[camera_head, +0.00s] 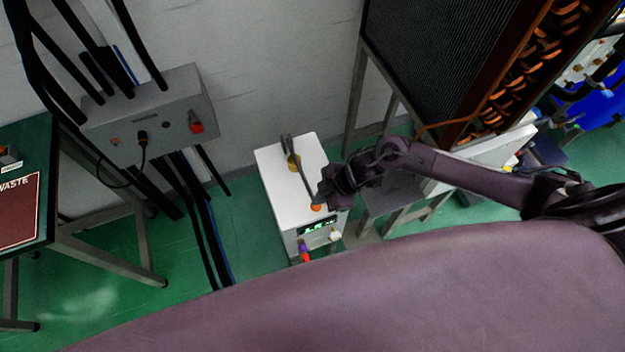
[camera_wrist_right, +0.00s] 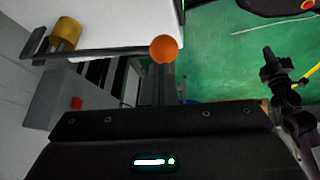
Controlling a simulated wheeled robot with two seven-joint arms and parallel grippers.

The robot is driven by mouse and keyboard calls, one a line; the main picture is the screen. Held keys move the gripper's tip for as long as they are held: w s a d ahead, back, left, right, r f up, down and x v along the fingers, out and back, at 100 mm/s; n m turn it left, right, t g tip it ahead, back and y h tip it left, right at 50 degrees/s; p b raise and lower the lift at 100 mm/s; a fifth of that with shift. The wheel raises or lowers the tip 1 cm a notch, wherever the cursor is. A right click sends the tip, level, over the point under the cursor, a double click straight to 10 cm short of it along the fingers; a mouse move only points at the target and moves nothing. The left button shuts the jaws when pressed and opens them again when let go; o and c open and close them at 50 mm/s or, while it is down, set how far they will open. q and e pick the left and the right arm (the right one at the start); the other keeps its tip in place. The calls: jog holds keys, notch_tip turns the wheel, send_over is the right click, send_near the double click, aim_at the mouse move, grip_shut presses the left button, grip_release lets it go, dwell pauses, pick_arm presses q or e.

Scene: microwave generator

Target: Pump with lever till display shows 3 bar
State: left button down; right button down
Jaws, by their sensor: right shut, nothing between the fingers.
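The white pump box (camera_head: 283,187) stands on the green floor by the wall. Its dark lever (camera_head: 303,179) runs along the top from a brass-yellow pivot (camera_head: 294,162) to an orange knob (camera_head: 316,207). The lever (camera_wrist_right: 110,51) and orange knob (camera_wrist_right: 163,49) also show in the right wrist view. The display (camera_head: 317,226) on the box's front glows green, with digits too small to read surely. My right gripper (camera_head: 322,199) is shut and empty, right beside the knob end; I cannot tell whether it touches. My left gripper is not in view.
A grey stand (camera_head: 392,195) is right of the pump. A large black panel (camera_head: 425,65) with orange coils fills the upper right. Green floor is open left of the pump.

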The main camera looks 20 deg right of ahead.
jog(key=shift+s+f+b, duration=0.25)
jog(key=shift+f, duration=0.2)
jog(key=shift+s+f+b, duration=0.2)
jog(key=shift+f+b, duration=0.05)
jog(key=shift+f, duration=0.2)
dwell(0.8)
jog(key=shift+r, duration=0.1)
dwell(0.4)
jog(key=w+r+p, duration=0.5)
jog(key=r+p, duration=0.3)
jog(key=r, duration=0.2)
jog(key=shift+r, duration=0.2)
dwell(0.9)
jog(key=r+p, duration=0.1)
jog(key=w+r+p, duration=0.1)
jog(key=r, duration=0.1)
jog(key=w+r+p, duration=0.1)
jog(key=shift+a+r, duration=0.1)
jog(key=shift+r, duration=0.2)
dwell(0.3)
dwell(0.7)
